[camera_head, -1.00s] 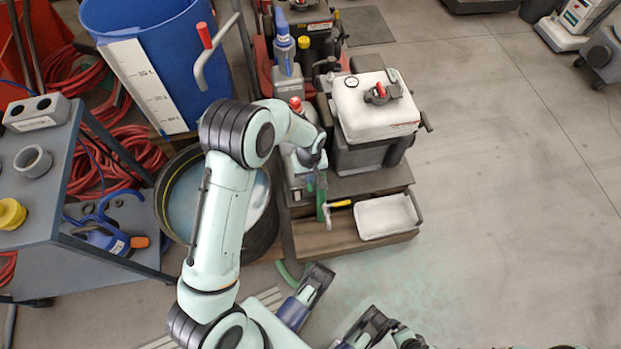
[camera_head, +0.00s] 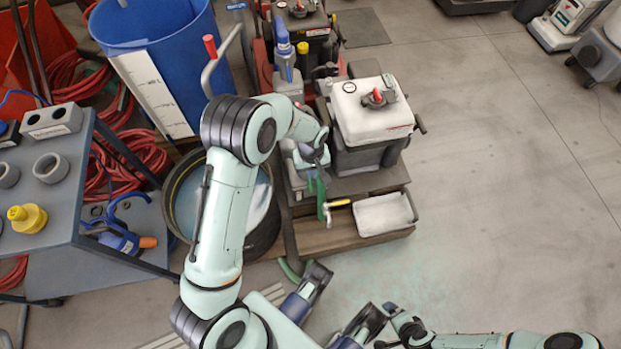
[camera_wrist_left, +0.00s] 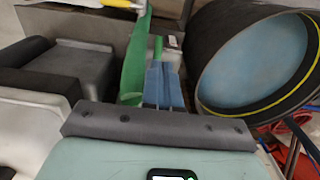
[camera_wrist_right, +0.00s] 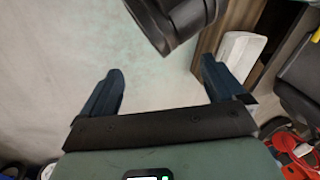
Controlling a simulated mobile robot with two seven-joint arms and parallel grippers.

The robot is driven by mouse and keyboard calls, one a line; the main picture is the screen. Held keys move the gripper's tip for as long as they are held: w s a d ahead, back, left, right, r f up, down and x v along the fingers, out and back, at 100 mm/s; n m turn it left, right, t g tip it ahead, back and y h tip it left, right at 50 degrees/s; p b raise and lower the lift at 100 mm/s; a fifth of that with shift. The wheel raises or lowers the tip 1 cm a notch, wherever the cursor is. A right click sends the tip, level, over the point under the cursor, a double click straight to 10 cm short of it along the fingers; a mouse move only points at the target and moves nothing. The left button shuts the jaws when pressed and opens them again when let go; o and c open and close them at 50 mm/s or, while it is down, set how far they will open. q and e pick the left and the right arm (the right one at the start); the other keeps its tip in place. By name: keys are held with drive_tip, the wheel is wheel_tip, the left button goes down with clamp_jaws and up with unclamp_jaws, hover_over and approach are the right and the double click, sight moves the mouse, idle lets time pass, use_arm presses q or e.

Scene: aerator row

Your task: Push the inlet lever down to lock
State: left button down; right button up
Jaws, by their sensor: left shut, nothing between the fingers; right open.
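A short lever with a yellow grip (camera_head: 337,203) sticks out sideways beside the green hose (camera_head: 321,197), low at the front of the wooden stand. I take it for the inlet lever, but no label shows. Its yellow end is cut off at the top of the left wrist view (camera_wrist_left: 118,3). My left gripper (camera_wrist_left: 160,72) is shut and empty, its blue fingers together right beside the green hose (camera_wrist_left: 136,65); I cannot tell whether they touch. In the head view the arm partly hides it. My right gripper (camera_wrist_right: 162,72) is open and empty above the floor.
A white-topped tank (camera_head: 372,110) and a white tray (camera_head: 384,214) sit on the wooden stand (camera_head: 345,240). A round tub (camera_head: 265,235) stands left of it, with a blue barrel (camera_head: 155,45) behind. A grey cart (camera_head: 60,255) is at left.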

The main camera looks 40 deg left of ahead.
use_arm(q)
drive_tip(key=r+p, duration=0.2)
drive_tip(key=r, duration=0.1)
drive_tip(key=r+p, duration=0.1)
drive_tip(key=shift+s+d+r, duration=0.25)
drive_tip(key=shift+d+r, duration=0.1)
drive_tip(key=shift+r, duration=0.05)
use_arm(e)
drive_tip(key=s+a+r+g+y, duration=0.1)
drive_tip(key=s+a+r+g, duration=0.1)
drive_tip(key=s+r, duration=0.2)
drive_tip(key=shift+s+a+r+n, duration=0.15)
drive_tip(key=shift+s+a+n, duration=0.2)
drive_tip(key=shift+s, duration=0.5)
use_arm(q)
drive_tip(key=s+d+m+h+p, duration=0.1)
drive_tip(key=s+d+m+p, duration=0.2)
drive_tip(key=s+d+p, duration=0.4)
drive_tip(key=s+d+m+g+h+p, duration=0.1)
drive_tip(key=s+d+p, duration=0.7)
drive_tip(key=s, duration=0.8)
drive_tip(key=shift+s+d+f+m+h, duration=0.35)
drive_tip(key=shift+d+m+h, duration=0.4)
drive_tip(key=shift+m, duration=0.35)
use_arm(e)
wheel_tip(320, 180, up, 14)
drive_tip(key=s+g, duration=0.1)
drive_tip(key=shift+s+a+r, duration=0.15)
drive_tip(key=shift+a, duration=0.25)
